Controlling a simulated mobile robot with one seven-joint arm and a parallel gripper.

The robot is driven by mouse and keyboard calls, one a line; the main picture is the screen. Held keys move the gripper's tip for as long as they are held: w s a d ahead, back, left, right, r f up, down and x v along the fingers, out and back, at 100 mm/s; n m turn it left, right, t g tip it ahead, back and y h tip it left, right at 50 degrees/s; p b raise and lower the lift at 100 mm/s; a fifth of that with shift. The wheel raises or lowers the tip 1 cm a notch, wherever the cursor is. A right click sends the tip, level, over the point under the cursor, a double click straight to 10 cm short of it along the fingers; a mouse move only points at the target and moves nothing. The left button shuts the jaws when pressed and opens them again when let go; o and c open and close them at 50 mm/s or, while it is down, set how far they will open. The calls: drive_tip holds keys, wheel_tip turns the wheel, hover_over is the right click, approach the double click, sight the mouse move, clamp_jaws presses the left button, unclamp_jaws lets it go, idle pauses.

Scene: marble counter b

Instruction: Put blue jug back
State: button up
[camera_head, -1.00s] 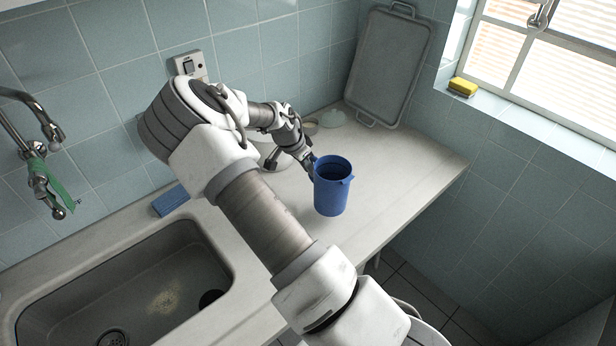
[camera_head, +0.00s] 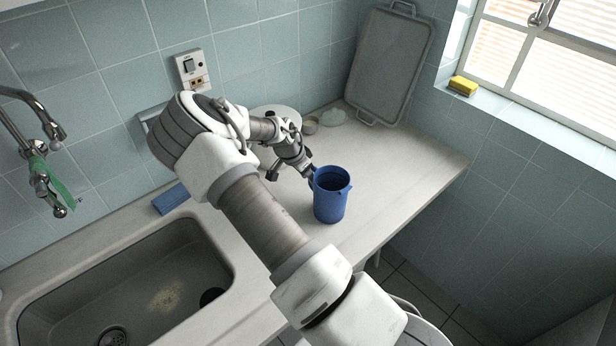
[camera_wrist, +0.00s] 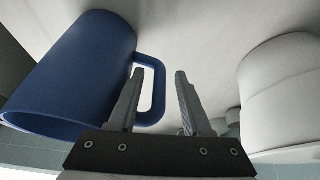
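The blue jug (camera_head: 331,204) stands upright on the marble counter, near its front edge, in the head view. It also fills the left of the wrist view (camera_wrist: 72,75), with its handle (camera_wrist: 159,95) turned towards my gripper. My gripper (camera_wrist: 160,72) is open. The outer bar of the handle appears between the two fingers, with the left finger overlapping the loop; I cannot tell whether either finger touches it. In the head view my gripper (camera_head: 310,180) is at the jug's left side, and its fingertips are small and partly hidden.
A grey tray (camera_head: 388,65) leans on the back wall. A white round object (camera_head: 277,111), a small pale jar (camera_head: 310,125) and a pale green lid-like item (camera_head: 333,117) stand behind my gripper. A sink (camera_head: 125,290) and blue sponge (camera_head: 171,198) lie left. The counter right of the jug is clear.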

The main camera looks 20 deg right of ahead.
drive_tip(key=shift+r, duration=0.2)
drive_tip(key=v, duration=1.1)
drive_tip(key=s+a+r+n+t+y, duration=0.1)
drive_tip(key=s+a+r+n+y, duration=0.2)
drive_tip(key=s+r, duration=0.5)
drive_tip(key=s+a+r+n+y, duration=0.2)
drive_tip(key=s+r+n+y, duration=0.15)
drive_tip(key=s+r, duration=0.5)
drive_tip(key=s+r+n+t+h, duration=0.1)
drive_tip(key=s+r+n, duration=0.2)
drive_tip(key=s, duration=0.4)
drive_tip(key=s+a+r+n+t+h, duration=0.1)
drive_tip(key=s+r+n, duration=0.3)
drive_tip(key=s, duration=0.4)
drive_tip(key=shift+n+t, duration=0.35)
drive_tip(key=shift+t, duration=0.25)
drive_tip(key=shift+a, duration=0.2)
